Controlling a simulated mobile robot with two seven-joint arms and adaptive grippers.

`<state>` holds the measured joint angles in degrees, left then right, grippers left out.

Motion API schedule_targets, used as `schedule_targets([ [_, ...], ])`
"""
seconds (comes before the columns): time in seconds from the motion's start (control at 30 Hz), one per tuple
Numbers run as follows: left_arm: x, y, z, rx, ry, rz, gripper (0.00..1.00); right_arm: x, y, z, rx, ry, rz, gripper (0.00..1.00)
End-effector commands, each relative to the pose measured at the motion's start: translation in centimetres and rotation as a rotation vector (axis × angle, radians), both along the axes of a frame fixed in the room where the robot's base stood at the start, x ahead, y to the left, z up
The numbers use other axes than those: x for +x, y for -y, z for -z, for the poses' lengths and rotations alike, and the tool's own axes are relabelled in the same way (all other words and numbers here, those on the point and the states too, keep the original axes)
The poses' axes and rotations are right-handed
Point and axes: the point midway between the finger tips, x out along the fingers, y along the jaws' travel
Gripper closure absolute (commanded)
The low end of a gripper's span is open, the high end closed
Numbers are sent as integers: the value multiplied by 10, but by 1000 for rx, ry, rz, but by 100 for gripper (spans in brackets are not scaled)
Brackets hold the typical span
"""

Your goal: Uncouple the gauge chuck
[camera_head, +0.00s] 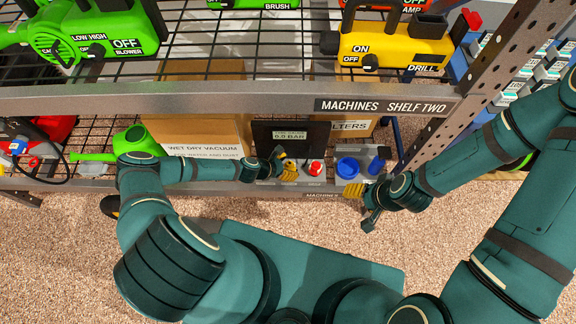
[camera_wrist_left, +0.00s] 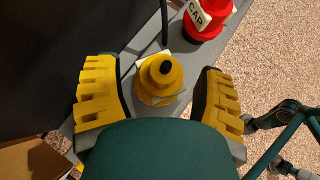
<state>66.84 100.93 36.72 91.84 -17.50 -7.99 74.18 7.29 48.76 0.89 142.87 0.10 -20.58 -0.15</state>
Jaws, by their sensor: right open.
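A yellow stepped round fitting with a black tip (camera_wrist_left: 162,75), which may be the gauge chuck, stands on a pale square plate on the grey ledge. My left gripper is open, with its yellow-padded fingers (camera_wrist_left: 160,100) on either side of the fitting and a visible gap on both sides. In the head view my left gripper (camera_head: 284,168) is at the lower shelf, in front of a dark panel with a "0.5 BAR" sign (camera_head: 289,135), and hides much of the fitting. My right gripper (camera_head: 362,204) is open and empty, in front of the shelf edge.
A red piece tagged "CAP" (camera_wrist_left: 205,18) stands beside the fitting; it also shows in the head view (camera_head: 315,168). Blue round parts (camera_head: 347,167) sit further right. Cardboard boxes (camera_head: 200,125) stand behind. The upper shelf's steel edge (camera_head: 220,98) runs above both grippers.

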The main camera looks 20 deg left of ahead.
Motion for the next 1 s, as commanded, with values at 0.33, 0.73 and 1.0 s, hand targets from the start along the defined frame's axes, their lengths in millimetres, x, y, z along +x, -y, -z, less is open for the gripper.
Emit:
schedule_targets([
  [0.33, -12, -14, -14, 1, 1, -2, 31, 0, 0, 0, 0, 0, 0, 38],
  [0.73, -55, -55, -63, 1, 0, -2, 31, 0, 0, 0, 0, 0, 0, 38],
  [1.0, -67, -64, -75, 0, 0, 1, 31, 0, 0, 0, 0, 0, 0, 38],
])
